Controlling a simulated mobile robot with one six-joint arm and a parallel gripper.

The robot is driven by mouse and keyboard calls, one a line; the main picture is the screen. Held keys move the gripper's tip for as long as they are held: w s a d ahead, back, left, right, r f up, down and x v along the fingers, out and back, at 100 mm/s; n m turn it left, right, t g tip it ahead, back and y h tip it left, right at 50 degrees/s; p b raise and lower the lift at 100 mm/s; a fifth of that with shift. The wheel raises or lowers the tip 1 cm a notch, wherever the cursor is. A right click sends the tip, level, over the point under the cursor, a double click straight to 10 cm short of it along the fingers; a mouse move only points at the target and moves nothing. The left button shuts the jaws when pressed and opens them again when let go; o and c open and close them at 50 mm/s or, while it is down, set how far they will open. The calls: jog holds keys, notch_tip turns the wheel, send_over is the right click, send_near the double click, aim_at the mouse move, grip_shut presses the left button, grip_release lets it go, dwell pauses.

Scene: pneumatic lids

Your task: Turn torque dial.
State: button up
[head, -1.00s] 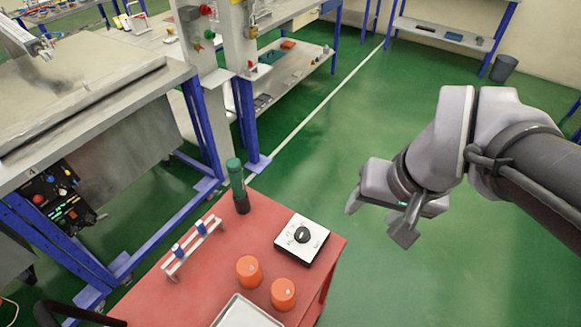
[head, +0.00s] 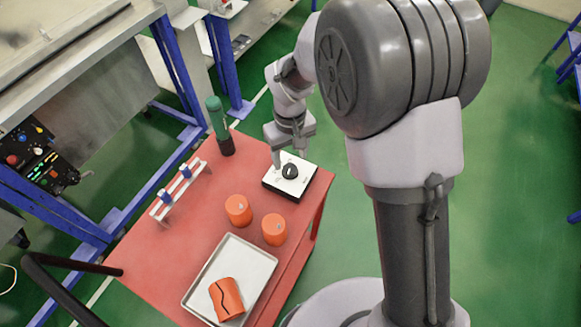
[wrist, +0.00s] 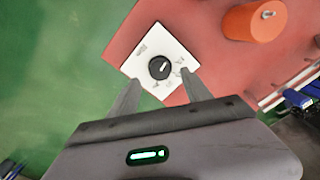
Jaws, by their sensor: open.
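The torque dial is a black round knob (head: 289,171) on a white square plate (head: 298,185) at the far right corner of the red table. In the wrist view the knob (wrist: 160,68) with its light pointer mark shows ahead of the fingertips, on the white plate with small markings that are too small to read. My gripper (head: 290,157) is open and empty, close to the plate's far edge. In the wrist view its two fingers (wrist: 158,82) reach toward the plate on either side of the knob. I cannot tell whether they touch the plate.
Two orange cylinders (head: 238,210) (head: 274,229) stand near the plate. A metal tray (head: 197,289) holds an orange piece with a dark wavy line (head: 226,299). A green and black bottle-like object (head: 219,126) and a small rack (head: 179,192) stand at the table's left side.

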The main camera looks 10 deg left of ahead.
aim_at(290, 168)
notch_tip(290, 168, down, 5)
jog(key=shift+b, duration=0.65)
jog(key=shift+c, duration=0.5)
grip_shut()
jog(key=shift+m, duration=0.3)
jog(key=m, duration=0.3)
jog(key=shift+m+b, duration=0.4)
jog(key=shift+m, duration=1.6)
